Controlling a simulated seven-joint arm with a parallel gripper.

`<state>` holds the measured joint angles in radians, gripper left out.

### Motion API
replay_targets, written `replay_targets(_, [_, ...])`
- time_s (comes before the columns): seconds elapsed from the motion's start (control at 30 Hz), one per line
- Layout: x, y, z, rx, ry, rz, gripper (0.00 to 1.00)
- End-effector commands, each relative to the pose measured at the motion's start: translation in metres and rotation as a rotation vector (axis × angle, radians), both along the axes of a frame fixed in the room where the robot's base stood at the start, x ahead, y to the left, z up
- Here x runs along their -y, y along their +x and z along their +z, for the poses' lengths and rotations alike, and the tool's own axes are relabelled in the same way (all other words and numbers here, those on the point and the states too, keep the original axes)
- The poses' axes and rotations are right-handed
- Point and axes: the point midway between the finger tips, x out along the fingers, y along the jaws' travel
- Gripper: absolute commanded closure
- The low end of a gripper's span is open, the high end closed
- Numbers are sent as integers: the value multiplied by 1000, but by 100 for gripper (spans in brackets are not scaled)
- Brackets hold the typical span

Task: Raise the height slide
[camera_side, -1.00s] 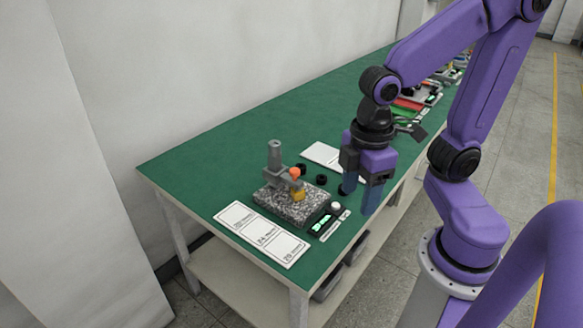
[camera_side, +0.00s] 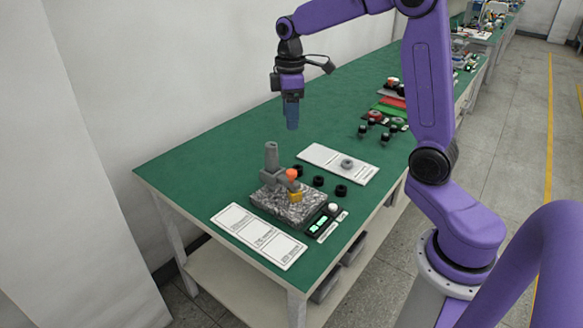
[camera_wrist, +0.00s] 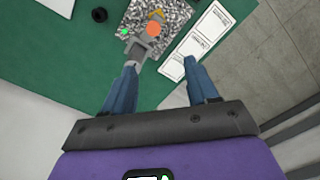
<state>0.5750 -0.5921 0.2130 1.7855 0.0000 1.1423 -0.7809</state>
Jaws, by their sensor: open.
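The gauge stand has a grey upright post (camera_side: 271,157) on a speckled granite base (camera_side: 270,203). A grey slide arm (camera_side: 279,183) with an orange knob (camera_side: 291,173) sits low on the post, above a yellow piece (camera_side: 295,197) on the base. My gripper (camera_side: 292,126) is open and empty, pointing down, well above the table and behind the post in the side view. In the wrist view my open fingers (camera_wrist: 161,66) have the grey post (camera_wrist: 137,50) beyond the left fingertip. The orange knob (camera_wrist: 153,29) lies ahead, between the fingers' lines. Nothing is between the jaws.
A three-panel white card (camera_side: 258,236) lies in front of the base. A small green-lit display (camera_side: 320,223) and several black rings (camera_side: 319,181) are beside it. Another white card (camera_side: 330,160) holds a grey ring (camera_side: 347,164). The green table (camera_side: 215,155) is clear at the back left.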

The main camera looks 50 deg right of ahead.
Motion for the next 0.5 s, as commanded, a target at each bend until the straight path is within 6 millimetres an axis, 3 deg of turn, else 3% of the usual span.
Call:
replay_targets(0.27, [13,7,-9,-3,0,-12,42])
replay_targets(0.5, [13,6,-48,-7,0,-11,42])
